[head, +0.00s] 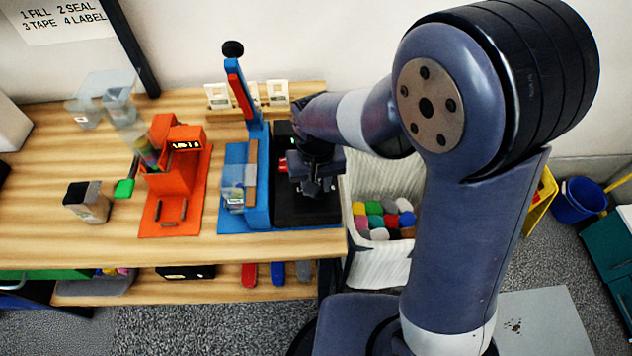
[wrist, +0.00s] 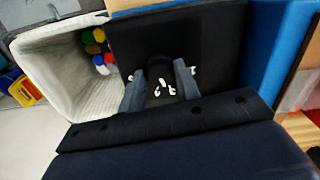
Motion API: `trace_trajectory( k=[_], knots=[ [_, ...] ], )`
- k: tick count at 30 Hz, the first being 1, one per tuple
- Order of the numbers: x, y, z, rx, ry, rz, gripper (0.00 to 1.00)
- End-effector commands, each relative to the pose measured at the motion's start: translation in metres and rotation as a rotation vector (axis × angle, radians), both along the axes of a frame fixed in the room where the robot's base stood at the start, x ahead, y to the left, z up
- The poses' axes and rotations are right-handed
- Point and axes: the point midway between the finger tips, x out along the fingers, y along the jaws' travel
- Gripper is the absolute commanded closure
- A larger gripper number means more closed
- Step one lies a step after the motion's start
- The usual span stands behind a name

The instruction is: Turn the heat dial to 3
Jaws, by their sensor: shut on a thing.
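The black heat dial (wrist: 158,68) shows in the wrist view on a black panel (wrist: 205,35), with small white marks around it. The marks are too small and partly covered to read, so I cannot tell which number the dial points to. My gripper (wrist: 161,82) is shut on the dial, one grey finger on each side. In the head view my gripper (head: 314,186) is low over the black panel (head: 297,213), beside the blue sealer (head: 257,190). The dial itself is hidden there behind my gripper.
A pale bin (head: 368,264) of colourful things stands right of the table (head: 180,246). An orange tape station (head: 178,187) stands left of the sealer. A dark cup (head: 88,203) and a green-ended tool (head: 125,187) are farther left. White cards (head: 277,93) stand behind.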

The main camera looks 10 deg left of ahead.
Motion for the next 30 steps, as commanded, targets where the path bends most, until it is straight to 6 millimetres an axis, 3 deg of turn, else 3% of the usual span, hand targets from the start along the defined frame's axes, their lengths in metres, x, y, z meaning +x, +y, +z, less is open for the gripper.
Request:
trace_trajectory(
  k=[1, 2, 9, 20, 30],
  knots=[
    [0.0, 0.0, 0.001, 0.002, -0.002, 0.0, 0.92],
    [0.0, 0.0, 0.001, 0.002, -0.002, 0.0, 0.67],
    [0.0, 0.0, 0.0, 0.0, -0.001, 0.001, 0.48],
    [0.001, 0.0, 0.009, 0.002, -0.002, 0.001, 0.48],
    [0.001, 0.001, 0.073, 0.004, -0.005, 0.001, 0.48]
  ],
)
